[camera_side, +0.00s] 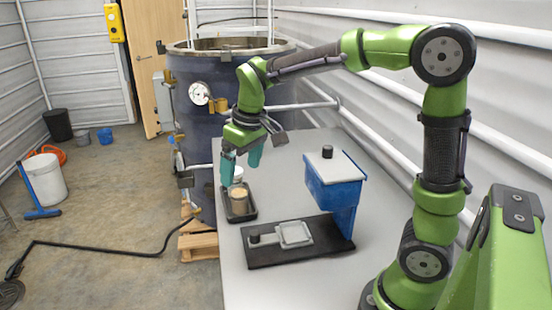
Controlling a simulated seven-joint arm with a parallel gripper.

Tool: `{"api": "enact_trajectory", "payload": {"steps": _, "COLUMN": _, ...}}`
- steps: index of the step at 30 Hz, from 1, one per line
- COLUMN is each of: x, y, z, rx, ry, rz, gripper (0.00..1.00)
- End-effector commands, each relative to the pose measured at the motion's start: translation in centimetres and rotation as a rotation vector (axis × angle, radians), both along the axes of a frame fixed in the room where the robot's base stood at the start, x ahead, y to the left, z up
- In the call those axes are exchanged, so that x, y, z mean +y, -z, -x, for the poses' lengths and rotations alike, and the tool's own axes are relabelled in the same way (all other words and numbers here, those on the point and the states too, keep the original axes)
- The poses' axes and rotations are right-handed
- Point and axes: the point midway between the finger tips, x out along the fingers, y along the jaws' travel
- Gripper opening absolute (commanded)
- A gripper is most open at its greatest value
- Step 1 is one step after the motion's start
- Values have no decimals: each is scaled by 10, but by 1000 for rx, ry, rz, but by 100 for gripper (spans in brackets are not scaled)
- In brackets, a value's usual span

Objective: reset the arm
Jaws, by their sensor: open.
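My gripper (243,165), with teal fingers, hangs open above the far left part of the grey table (290,170). It points down over a small black tray (240,218) near the table's left edge. A tan-topped cup (239,199) stands in the tray. A pale round item (237,175) shows just behind the fingers and is partly hidden by them. I see nothing held between the fingers.
A blue hopper with a white lid (336,184) stands on a black base (298,253) right of the tray, with a pale square plate (294,235) on the base. A large dark tank (200,120) stands behind the table. The table's middle is clear.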

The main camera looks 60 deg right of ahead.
Motion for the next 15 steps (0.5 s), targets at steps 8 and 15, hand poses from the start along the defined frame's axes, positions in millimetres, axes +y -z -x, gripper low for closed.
{"api": "enact_trajectory", "payload": {"steps": 8, "x": 27, "y": -10, "z": 100, "rx": -209, "ry": 286, "rz": -217, "gripper": 89}}
{"api": "enact_trajectory", "payload": {"steps": 15, "x": 36, "y": -9, "z": 150, "rx": -325, "ry": 327, "rz": -292, "gripper": 89}}
